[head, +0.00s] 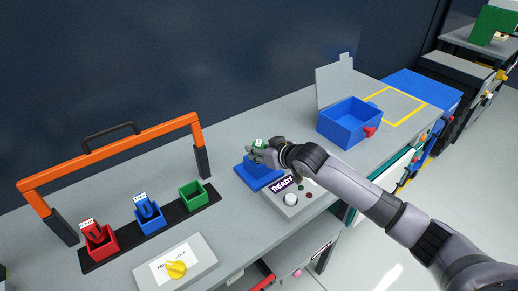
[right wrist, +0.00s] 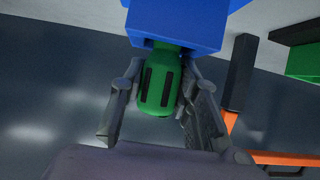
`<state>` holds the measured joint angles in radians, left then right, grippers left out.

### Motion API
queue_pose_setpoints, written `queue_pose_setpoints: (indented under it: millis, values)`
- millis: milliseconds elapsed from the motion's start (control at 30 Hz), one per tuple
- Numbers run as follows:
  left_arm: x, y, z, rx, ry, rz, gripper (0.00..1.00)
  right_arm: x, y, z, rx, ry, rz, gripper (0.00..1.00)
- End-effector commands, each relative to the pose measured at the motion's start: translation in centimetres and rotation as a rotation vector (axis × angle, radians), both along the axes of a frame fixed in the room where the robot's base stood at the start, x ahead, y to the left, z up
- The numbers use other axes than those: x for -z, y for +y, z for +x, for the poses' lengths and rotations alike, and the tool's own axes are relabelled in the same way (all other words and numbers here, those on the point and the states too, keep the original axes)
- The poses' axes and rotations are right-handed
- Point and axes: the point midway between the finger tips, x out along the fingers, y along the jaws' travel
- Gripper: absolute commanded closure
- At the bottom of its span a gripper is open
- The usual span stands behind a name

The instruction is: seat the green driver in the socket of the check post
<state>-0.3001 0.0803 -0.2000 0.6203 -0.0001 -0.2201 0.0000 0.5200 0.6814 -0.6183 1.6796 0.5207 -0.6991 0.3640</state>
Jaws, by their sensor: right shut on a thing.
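The green driver (right wrist: 158,85) is in my right gripper, its green handle with black strips between the two fingers in the right wrist view. Its far end meets the blue block of the check post (right wrist: 185,22); how deep it sits in the socket is hidden. In the head view my right gripper (head: 262,153) is over the blue block of the check post (head: 258,175), and only a bit of the driver's green and white top (head: 259,142) shows. My left gripper is not in view.
A rack with an orange frame (head: 110,150) holds a red holder (head: 100,241) and a blue holder (head: 150,217), each with a driver, and an empty green holder (head: 192,194). A box with a yellow knob (head: 177,269) is in front. An open blue bin (head: 350,120) stands right.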

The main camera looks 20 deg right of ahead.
Motion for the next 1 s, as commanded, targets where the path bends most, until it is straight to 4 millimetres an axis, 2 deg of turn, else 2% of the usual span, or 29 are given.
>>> queue_pose_setpoints:
  millis: [200,567,600,867,1000]
  values:
    - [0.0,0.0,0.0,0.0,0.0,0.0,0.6,-0.1,0.0,0.1,0.0,-0.003,0.001,1.0]
    - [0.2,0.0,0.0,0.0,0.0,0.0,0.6,1.2,0.0,0.0,0.001,0.001,-0.001,1.0]
    - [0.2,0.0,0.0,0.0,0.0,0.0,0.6,1.3,0.0,0.0,0.001,0.005,-0.002,0.69]
    - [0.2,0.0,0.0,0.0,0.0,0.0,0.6,1.8,0.0,-0.3,0.0,0.015,-0.005,0.51]
    - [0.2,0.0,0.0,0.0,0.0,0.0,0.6,1.8,0.0,-0.3,0.0,0.017,-0.004,0.51]
